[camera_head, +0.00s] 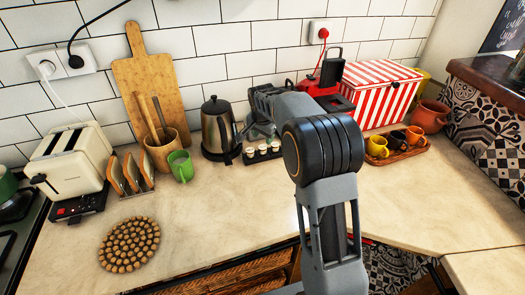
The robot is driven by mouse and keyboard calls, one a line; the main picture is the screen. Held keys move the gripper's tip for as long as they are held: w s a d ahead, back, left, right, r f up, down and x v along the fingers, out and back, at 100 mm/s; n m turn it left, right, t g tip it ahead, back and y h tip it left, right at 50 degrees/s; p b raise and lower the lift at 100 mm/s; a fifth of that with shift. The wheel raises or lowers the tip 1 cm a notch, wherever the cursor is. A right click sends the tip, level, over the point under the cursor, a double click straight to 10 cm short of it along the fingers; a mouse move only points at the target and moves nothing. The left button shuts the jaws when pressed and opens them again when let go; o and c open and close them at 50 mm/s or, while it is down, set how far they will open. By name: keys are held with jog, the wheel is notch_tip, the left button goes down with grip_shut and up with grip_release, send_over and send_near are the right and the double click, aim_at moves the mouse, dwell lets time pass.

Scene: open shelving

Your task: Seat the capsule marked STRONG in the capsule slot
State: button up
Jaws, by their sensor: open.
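A small dark holder (249,160) stands on the counter just right of the kettle. It holds several capsules (262,150) with pale tops; their markings are too small to read, so I cannot tell which says STRONG. A red machine (340,102) with a raised dark part (332,66) stands at the back wall, partly behind my arm. Its capsule slot cannot be made out. My gripper (264,98) is above and behind the holder, at the far end of my arm. It is open, with no capsule visible in it; its fingertips are hard to make out.
A dark metal kettle (217,130) stands close left of the holder, and a glass vessel (258,132) behind it. A red-striped box (383,92) and a wooden tray with small cups (398,151) are right. The front counter is clear around a round trivet (129,244).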

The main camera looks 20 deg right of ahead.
aim_at(263, 147)
jog(key=shift+p+x, duration=0.35)
jog(key=shift+x, duration=3.2)
jog(key=shift+a, duration=0.15)
jog(key=c, duration=0.7)
jog(key=shift+c, duration=0.2)
